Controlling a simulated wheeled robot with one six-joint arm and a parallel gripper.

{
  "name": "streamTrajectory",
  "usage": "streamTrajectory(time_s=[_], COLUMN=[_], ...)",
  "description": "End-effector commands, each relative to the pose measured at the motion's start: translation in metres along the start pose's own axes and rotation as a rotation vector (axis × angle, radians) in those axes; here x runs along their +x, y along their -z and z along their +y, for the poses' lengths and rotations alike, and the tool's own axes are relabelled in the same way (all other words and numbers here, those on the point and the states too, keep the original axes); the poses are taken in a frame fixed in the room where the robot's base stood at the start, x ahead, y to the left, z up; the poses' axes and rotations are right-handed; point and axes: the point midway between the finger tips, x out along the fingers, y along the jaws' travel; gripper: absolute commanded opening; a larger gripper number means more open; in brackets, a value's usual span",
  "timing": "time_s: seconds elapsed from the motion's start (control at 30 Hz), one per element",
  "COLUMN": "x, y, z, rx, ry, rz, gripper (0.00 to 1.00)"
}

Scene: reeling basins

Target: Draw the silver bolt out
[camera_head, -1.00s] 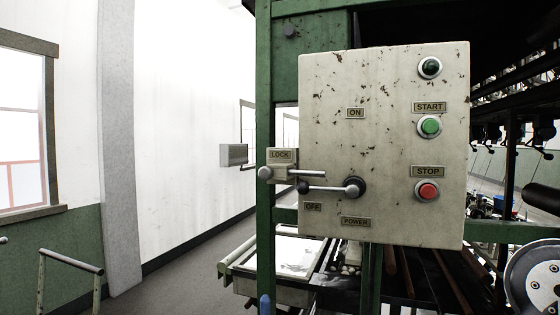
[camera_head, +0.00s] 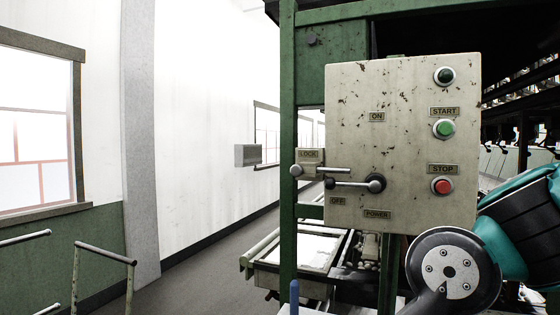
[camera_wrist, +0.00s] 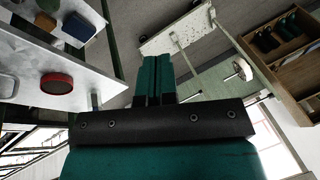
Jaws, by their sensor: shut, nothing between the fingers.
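The silver bolt (camera_head: 335,170) lies level in the LOCK bracket (camera_head: 309,163) at the left edge of the panel (camera_head: 405,90). Its round knob is at the left end, and its rod reaches right across the panel face, just above the power lever (camera_head: 352,184). That lever is also level, with its dark knob to the left near the OFF label. My gripper (camera_wrist: 156,75) shows in the wrist view with its teal fingers together and empty. The fingers are out of the head view, so their distance from the bolt cannot be told.
A green START button (camera_head: 444,128) and a red STOP button (camera_head: 442,186) sit on the panel's right side. A green frame post (camera_head: 288,120) stands beside the lock. Floor left of the machine is open; metal rails (camera_head: 104,252) stand at lower left.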

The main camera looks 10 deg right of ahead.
Motion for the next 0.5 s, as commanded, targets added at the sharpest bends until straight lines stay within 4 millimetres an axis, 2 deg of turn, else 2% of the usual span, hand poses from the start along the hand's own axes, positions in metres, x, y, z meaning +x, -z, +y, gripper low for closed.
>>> streamTrajectory(time_s=[0.23,0.3,0.37,0.47,0.5], x=[-0.001,-0.013,-0.035,-0.099,-0.13], y=[0.001,0.011,0.032,0.085,0.108], z=[0.0,0.001,0.004,0.018,0.028], rx=[0.0,-0.001,-0.007,-0.033,-0.049], ry=[0.0,0.0,0.002,-0.005,-0.014], rz=[0.001,0.02,0.055,0.157,0.205], gripper=[0.0,0.0,0.0,0.0,0.0])
